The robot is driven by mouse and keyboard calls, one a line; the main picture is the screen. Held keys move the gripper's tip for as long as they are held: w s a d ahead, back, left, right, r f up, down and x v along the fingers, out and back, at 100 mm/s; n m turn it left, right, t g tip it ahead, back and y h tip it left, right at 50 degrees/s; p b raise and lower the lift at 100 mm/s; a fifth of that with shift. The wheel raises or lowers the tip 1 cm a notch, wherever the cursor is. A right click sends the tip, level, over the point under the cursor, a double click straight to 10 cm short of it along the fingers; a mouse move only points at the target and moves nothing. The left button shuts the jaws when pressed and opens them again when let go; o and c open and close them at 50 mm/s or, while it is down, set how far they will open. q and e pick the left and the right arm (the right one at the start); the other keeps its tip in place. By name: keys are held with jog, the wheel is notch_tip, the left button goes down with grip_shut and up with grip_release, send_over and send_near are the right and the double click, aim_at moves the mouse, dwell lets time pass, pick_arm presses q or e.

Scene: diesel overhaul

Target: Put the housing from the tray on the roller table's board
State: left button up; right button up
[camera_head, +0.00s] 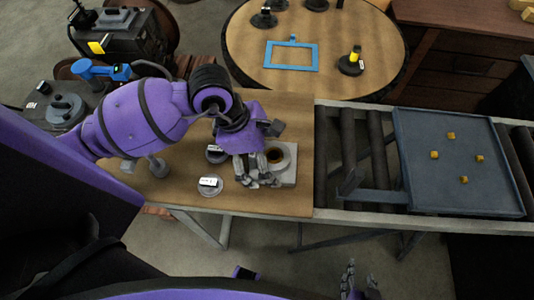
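The housing (288,177), a light grey block with a round, brass-coloured bore, sits on the wooden board (290,115) of the roller table, near the board's right edge. My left gripper (262,178) is at the housing's left side, its grey fingers close to or touching it. The hand hides part of the housing, and I cannot tell whether the fingers grip it. The blue-grey tray (413,133) lies on the rollers to the right and holds several small brass pieces, with no housing in it. My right gripper (360,270) is low at the bottom edge, fingers apart, empty.
Labelled round grey parts (210,186) stand on the board left of the housing. Bare rollers (348,140) lie between board and tray. Behind is a round table (345,25) with a blue frame (291,68) and dark parts. A blue tool (97,70) is at left.

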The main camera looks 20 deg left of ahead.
pick_arm(q)
jog(key=shift+r, duration=0.1)
pick_arm(e)
jog(key=shift+a, duration=0.1)
pick_arm(q)
jog(key=shift+a+r, duration=0.1)
jog(key=shift+r, duration=0.1)
jog(key=v, duration=1.1)
jog(key=shift+r, duration=0.3)
pick_arm(e)
jog(key=shift+w+a+r, duration=0.1)
jog(key=shift+w+r, duration=0.05)
pick_arm(q)
jog(key=shift+s, duration=0.1)
